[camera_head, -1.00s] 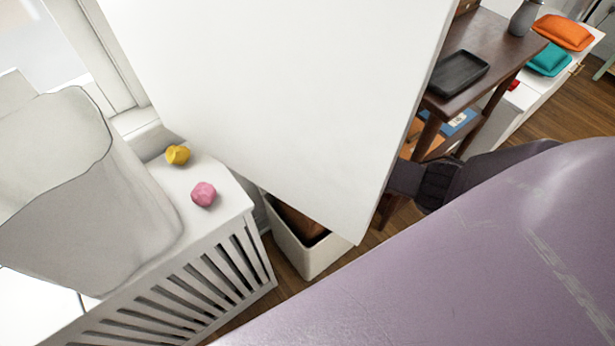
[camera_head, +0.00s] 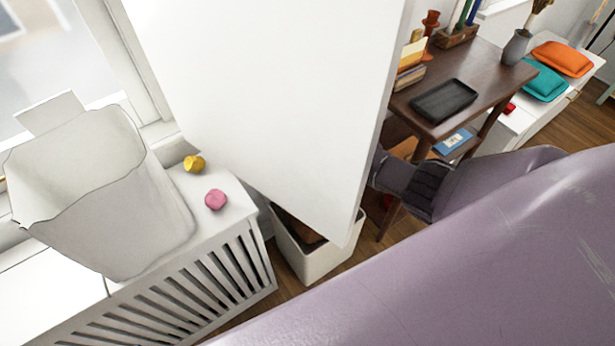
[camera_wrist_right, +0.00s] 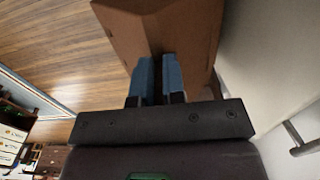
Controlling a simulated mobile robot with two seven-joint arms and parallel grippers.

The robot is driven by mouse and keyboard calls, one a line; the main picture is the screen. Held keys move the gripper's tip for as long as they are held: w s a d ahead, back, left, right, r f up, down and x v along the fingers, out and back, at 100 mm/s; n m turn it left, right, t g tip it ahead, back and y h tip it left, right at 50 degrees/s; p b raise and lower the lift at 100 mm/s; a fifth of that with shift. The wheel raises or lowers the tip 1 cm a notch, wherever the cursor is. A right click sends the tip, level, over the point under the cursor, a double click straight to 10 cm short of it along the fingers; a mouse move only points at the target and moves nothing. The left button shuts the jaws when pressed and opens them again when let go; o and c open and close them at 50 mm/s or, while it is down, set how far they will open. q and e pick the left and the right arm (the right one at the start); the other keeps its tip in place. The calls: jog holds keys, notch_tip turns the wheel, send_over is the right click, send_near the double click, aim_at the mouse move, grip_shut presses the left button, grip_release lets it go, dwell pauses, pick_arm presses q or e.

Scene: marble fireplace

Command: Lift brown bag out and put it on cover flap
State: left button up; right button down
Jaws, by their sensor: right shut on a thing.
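In the wrist view my right gripper (camera_wrist_right: 158,62), with blue fingers, is shut on the upper edge of the brown bag (camera_wrist_right: 195,30). The bag fills the top middle of that view. In the head view a brown thing (camera_head: 298,228), likely the same bag, shows inside a white bin (camera_head: 325,264) on the floor. My right arm comes in from the right there, and the gripper is hidden behind a large white panel (camera_head: 275,95). I cannot tell which surface is the cover flap; a white slatted cover (camera_head: 240,208) stands at the left. My left gripper is not in view.
A yellow lump (camera_head: 194,163), a pink lump (camera_head: 216,199) and a big pale bag-like container (camera_head: 105,190) stand on the slatted cover. A dark wooden desk (camera_head: 480,60) with a black tray (camera_head: 443,100) stands behind my right arm. Wooden floor shows between.

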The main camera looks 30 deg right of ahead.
notch_tip(320, 180, up, 5)
jog(key=p, duration=0.3)
jog(key=shift+w, duration=0.15)
jog(key=shift+r+p, duration=0.3)
jog(key=shift+r, duration=0.1)
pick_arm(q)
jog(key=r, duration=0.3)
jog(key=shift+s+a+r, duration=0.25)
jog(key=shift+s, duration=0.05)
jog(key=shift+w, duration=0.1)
